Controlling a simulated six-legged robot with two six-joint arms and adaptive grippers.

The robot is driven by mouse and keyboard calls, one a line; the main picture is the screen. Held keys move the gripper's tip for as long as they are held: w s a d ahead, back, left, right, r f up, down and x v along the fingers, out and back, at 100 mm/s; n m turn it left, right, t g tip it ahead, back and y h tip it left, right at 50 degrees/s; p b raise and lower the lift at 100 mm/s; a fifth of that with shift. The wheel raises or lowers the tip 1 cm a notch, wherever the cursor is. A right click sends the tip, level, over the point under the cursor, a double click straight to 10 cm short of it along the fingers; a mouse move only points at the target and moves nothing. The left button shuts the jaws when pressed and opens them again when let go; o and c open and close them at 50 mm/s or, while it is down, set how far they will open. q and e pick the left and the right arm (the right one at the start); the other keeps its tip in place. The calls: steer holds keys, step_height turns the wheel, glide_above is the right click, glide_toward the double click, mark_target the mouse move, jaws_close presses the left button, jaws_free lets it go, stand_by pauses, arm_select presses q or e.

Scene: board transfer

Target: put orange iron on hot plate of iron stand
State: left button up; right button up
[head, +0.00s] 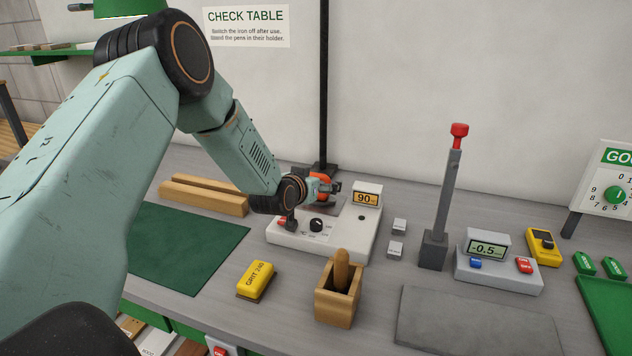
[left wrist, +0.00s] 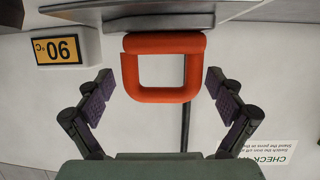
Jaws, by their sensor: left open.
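The orange iron (head: 321,200) is on the grey hot plate of the white iron stand (head: 352,232), largely hidden by my left gripper (head: 328,186). In the left wrist view, which is upside down, its orange loop handle (left wrist: 161,95) rises from a grey base that seems to rest on the plate. My left gripper (left wrist: 160,92) is open, its fingers on either side of the handle with gaps, not touching it. The stand's display reads 90 (head: 366,197); it also shows in the left wrist view (left wrist: 58,50). My right gripper is not in view.
A black post (head: 324,90) stands behind the stand. A wooden holder (head: 337,300), a yellow grit block (head: 256,281) and wooden bars (head: 203,198) surround it. A grey post with red knob (head: 447,195) stands right. The green mat (head: 190,245) is clear.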

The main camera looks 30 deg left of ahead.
arm_select(q)
steer(key=shift+r, duration=0.15)
steer(key=shift+s+r, duration=0.15)
steer(key=shift+s, duration=0.3)
steer(key=p+v, duration=0.2)
steer(key=v, duration=0.9)
steer(key=shift+p, duration=0.35)
steer(key=shift+s, duration=0.15)
